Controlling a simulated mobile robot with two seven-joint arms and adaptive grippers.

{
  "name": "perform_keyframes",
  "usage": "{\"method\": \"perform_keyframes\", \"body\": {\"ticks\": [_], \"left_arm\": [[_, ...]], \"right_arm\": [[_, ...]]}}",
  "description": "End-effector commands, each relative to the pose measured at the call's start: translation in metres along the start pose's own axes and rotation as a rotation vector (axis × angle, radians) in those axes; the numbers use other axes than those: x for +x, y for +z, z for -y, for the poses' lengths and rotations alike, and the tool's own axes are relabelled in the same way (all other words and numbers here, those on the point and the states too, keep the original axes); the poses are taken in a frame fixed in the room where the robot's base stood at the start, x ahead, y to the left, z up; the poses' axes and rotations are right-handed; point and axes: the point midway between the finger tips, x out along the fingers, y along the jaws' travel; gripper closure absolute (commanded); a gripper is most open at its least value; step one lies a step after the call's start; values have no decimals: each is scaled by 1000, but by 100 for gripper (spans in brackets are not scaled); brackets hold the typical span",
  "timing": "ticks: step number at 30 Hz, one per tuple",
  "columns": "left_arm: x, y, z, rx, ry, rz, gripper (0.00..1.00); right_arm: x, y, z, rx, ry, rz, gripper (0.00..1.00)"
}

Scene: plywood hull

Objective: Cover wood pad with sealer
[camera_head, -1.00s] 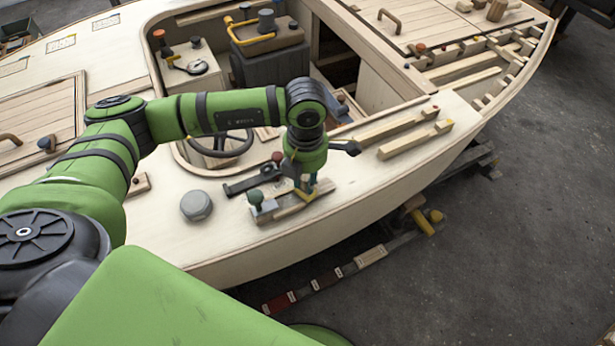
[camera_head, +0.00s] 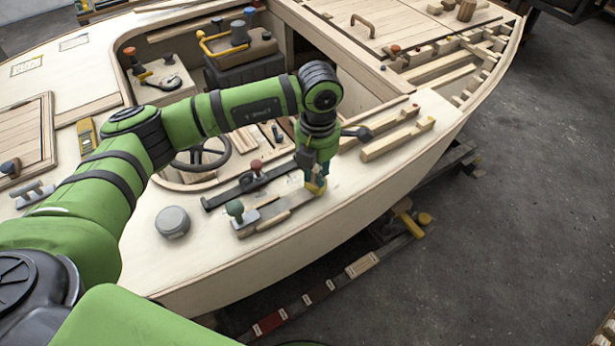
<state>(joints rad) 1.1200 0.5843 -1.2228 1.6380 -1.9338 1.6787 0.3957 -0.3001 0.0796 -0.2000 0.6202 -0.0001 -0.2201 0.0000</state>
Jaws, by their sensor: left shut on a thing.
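The wood pad (camera_head: 293,208) is a low, pale and greyish strip on the hull's side deck. A grey plate with a green knob (camera_head: 236,210) sits at its left end. My left gripper (camera_head: 317,176) points down over the pad's right end. It is shut on a small yellow and teal thing (camera_head: 318,188), whose lower end is at or just above the pad. I cannot tell whether it touches, or whether it is the sealer applicator. My gripper hides part of it. My right gripper is not in view.
A dark bar clamp with a red knob (camera_head: 256,168) lies just behind the pad. A round grey cap (camera_head: 172,222) stands to the left. Wooden strips (camera_head: 398,138) lie to the right. The open cockpit with a steering wheel (camera_head: 200,155) is behind. The deck's front edge is close.

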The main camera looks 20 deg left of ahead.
Motion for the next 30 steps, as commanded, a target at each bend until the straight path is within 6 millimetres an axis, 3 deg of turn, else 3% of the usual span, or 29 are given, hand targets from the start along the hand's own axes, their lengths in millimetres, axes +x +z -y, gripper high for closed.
{"method": "perform_keyframes", "body": {"ticks": [13, 30], "left_arm": [[-3, 2, 0, 0, -1, 0, 100], [-58, 2, 0, 0, 0, 2, 100]], "right_arm": [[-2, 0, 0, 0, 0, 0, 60], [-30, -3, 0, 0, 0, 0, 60]]}}
